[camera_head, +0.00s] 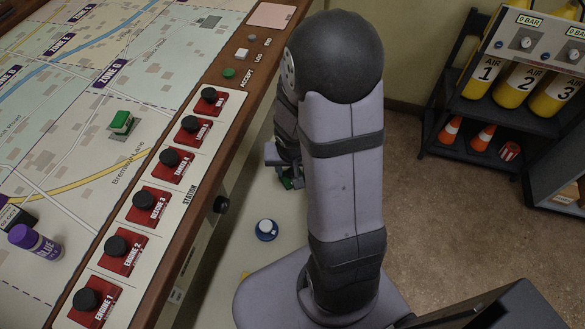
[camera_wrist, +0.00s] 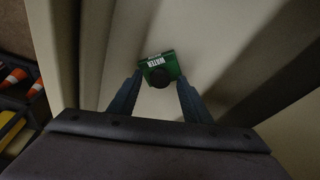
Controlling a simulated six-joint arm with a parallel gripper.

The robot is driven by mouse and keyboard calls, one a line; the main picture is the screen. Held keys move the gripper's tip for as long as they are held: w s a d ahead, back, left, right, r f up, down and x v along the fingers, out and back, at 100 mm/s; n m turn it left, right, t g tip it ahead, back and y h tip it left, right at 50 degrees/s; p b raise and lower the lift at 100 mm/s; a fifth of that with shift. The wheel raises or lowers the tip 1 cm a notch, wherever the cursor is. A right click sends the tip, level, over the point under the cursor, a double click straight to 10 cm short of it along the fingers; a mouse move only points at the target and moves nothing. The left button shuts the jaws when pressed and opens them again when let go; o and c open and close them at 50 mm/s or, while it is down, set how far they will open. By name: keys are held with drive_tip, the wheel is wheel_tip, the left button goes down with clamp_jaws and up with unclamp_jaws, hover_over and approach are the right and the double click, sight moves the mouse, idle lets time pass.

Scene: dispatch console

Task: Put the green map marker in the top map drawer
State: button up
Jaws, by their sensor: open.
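The green map marker (camera_wrist: 161,69), a green block with a black knob and the label "WATER", shows in the wrist view, over or on a cream surface. My gripper (camera_wrist: 158,84) is open, with one finger on each side of the marker's near end. I cannot tell whether the fingers touch it. In the head view a bit of green (camera_head: 290,183) shows below my gripper (camera_head: 280,166), mostly hidden by my arm. A pale, tray-like area (camera_head: 238,262) beside the console may be the open map drawer; I cannot tell which drawer it is.
A round blue-and-white piece (camera_head: 266,230) lies in the pale area. The map table (camera_head: 60,170) carries a small green building-like piece (camera_head: 121,122), a purple-capped marker (camera_head: 35,241) and several red station blocks (camera_head: 133,253). A dark cylinder rack (camera_head: 500,115) stands at right.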

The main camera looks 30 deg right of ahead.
drive_tip(key=p+v, duration=0.5)
drive_tip(key=v, duration=0.7)
drive_tip(key=s+a+r+n+g+y, duration=0.1)
drive_tip(key=s+a+r+n+g, duration=0.1)
drive_tip(key=s+a+n, duration=0.3)
drive_tip(key=s+a, duration=0.3)
drive_tip(key=shift+n+g+y, duration=0.3)
drive_tip(key=shift+n+g, duration=0.1)
drive_tip(key=shift+r, duration=0.1)
wheel_tip(320, 180, up, 15)
drive_tip(key=p, duration=1.5)
drive_tip(key=shift+c, duration=0.2)
